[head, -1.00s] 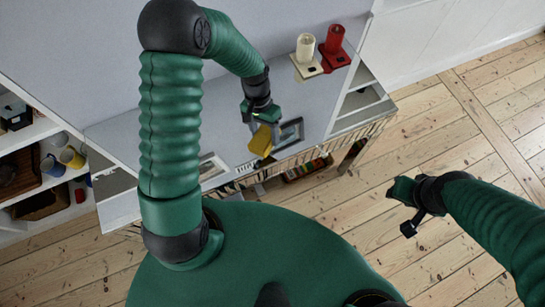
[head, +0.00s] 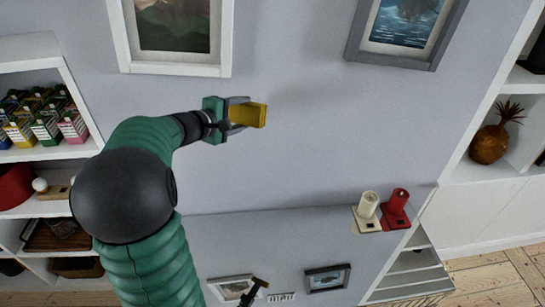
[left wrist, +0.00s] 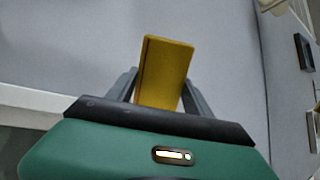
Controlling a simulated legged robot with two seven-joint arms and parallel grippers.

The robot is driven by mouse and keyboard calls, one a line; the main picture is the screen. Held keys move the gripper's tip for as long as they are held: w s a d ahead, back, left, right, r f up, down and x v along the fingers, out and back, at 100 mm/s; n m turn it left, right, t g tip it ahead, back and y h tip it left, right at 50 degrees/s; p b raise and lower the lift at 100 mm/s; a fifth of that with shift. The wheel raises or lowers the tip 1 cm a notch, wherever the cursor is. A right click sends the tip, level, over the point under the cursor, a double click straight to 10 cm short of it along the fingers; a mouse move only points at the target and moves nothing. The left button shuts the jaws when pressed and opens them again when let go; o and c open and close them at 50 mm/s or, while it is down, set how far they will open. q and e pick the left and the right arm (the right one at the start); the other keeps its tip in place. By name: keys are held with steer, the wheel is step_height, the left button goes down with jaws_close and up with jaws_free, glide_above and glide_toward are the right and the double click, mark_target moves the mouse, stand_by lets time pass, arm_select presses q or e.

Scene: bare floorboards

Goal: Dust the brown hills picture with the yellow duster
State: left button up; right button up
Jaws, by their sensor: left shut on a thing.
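The hills picture (head: 172,38), brown and dark green in a white frame, hangs on the wall at the upper left of the head view, its top cut off. My left gripper (head: 238,113) is shut on the yellow duster (head: 250,115), below and a little right of that frame and apart from it. In the left wrist view the duster (left wrist: 164,72) stands up between the two fingers of my left gripper (left wrist: 163,92). My right gripper is not in view.
A blue water picture (head: 405,22) in a grey frame hangs at the upper right. Shelves (head: 40,150) stand at the left. The wall between the pictures is clear.

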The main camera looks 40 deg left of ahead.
arm_select(q)
steer(key=s+a+r+n+y+p, duration=0.1)
steer(key=s+a+r+n+y, duration=0.2)
steer(key=r, duration=0.4)
steer(key=s+a+r+y, duration=0.2)
steer(key=s+a+r, duration=0.25)
steer(key=r, duration=0.35)
steer(key=n+y+p, duration=0.1)
steer(key=n+y, duration=0.2)
steer(key=y, duration=0.1)
glide_toward(156, 11)
steer(key=p+x, duration=0.2)
steer(key=x, duration=0.2)
steer(key=shift+w+a+p, duration=0.25)
steer(key=shift+w+p, duration=0.1)
steer(key=shift+p, duration=0.05)
steer(key=shift+d, duration=0.2)
steer(key=shift+w+a, duration=0.25)
steer(key=shift+a, duration=0.2)
steer(key=shift+w+a, duration=0.3)
steer(key=shift+w, duration=0.05)
